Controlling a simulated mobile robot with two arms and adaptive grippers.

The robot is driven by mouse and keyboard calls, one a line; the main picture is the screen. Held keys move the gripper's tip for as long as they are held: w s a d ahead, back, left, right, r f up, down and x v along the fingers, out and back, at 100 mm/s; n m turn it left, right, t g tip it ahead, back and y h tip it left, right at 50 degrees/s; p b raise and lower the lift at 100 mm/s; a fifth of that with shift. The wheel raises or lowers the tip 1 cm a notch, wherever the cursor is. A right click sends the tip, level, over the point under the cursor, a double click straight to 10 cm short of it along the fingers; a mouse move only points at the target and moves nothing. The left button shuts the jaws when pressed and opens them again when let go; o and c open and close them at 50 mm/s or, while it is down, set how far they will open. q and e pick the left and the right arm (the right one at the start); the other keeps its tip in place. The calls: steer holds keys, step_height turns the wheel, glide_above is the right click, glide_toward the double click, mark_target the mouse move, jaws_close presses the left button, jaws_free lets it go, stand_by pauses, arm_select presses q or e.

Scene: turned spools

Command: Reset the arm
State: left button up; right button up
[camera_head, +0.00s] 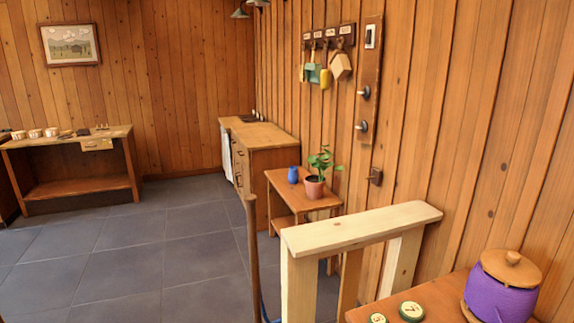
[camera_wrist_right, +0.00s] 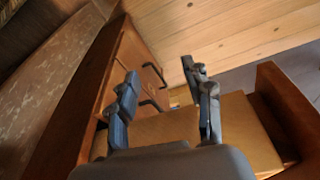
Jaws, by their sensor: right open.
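My right gripper (camera_wrist_right: 160,95) shows in the right wrist view, with its two dark fingers spread apart and nothing between them. Behind the fingers are wooden furniture with dark handles (camera_wrist_right: 150,90) and a lighter wooden surface (camera_wrist_right: 235,130). Neither of my grippers appears in the head view, and my left gripper is in no frame.
In the head view, a pale wooden frame (camera_head: 360,228) stands in front. A small table holds a potted plant (camera_head: 315,187) and blue vase (camera_head: 293,175). The tiled floor (camera_head: 130,255) is clear at left.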

steer(key=s+d+f+b, duration=0.1)
steer(key=s+f+b, duration=0.1)
steer(key=s+f, duration=0.7)
steer(key=s+d+f+g+b, duration=0.1)
steer(key=s+d+f+b, duration=0.1)
steer(key=s+f, duration=0.7)
step_height(320, 180, down, 7)
steer(key=shift+s+f+g+b, duration=0.15)
steer(key=shift+g+b, duration=0.15)
steer(key=shift+d, duration=0.1)
